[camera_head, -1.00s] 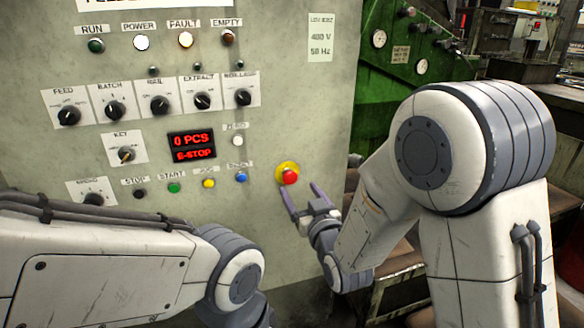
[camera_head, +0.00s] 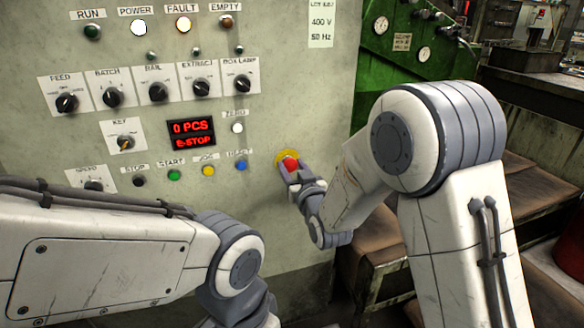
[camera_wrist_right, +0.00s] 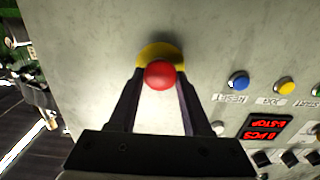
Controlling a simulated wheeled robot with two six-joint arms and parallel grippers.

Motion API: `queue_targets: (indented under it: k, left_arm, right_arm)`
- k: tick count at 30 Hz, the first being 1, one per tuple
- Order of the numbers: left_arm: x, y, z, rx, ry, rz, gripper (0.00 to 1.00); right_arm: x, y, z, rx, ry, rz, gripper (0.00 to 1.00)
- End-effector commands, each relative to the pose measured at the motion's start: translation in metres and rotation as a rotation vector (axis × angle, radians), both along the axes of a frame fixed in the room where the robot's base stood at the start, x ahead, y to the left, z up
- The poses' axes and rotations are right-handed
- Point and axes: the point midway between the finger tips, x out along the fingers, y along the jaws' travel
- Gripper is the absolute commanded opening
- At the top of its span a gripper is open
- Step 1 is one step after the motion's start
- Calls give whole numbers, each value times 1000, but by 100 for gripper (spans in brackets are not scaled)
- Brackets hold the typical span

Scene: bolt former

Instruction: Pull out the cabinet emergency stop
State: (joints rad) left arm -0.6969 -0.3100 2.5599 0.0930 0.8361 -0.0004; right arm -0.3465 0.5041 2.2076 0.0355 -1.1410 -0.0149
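The cabinet emergency stop is a red mushroom button (camera_head: 289,160) on a yellow round base (camera_head: 283,156), at the lower right of the grey cabinet panel. My right gripper (camera_head: 291,169) is at the button, partly covering it in the head view. In the right wrist view the red button (camera_wrist_right: 160,75) sits between the two fingertips of my right gripper (camera_wrist_right: 160,78), which look closed against its sides. The yellow base (camera_wrist_right: 161,52) shows behind it. My left arm crosses the lower left; its gripper is out of the frame.
The red display (camera_head: 191,132) reads "0 PCS" and "E-STOP". A row of small push-buttons, including a blue button (camera_head: 241,166), lies left of the emergency stop. Several knobs and lamps are higher up. A green machine (camera_head: 425,50) stands behind at right.

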Motion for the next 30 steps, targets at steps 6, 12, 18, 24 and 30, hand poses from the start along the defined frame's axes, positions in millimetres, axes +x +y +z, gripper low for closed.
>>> queue_targets:
  k: [6,12,18,24,30]
  left_arm:
    - [0,0,-10,0,0,0,50]
    - [0,0,-10,0,0,0,50]
    - [0,0,-10,0,0,0,50]
    - [0,0,-10,0,0,0,50]
    - [0,0,-13,0,0,0,50]
  right_arm:
    - [-7,-2,-2,1,-2,0,0]
    - [-10,-4,0,0,0,0,0]
    - [-11,-4,0,0,1,0,78]
    - [-10,-3,0,0,1,0,78]
    - [-17,-5,-1,0,0,1,78]
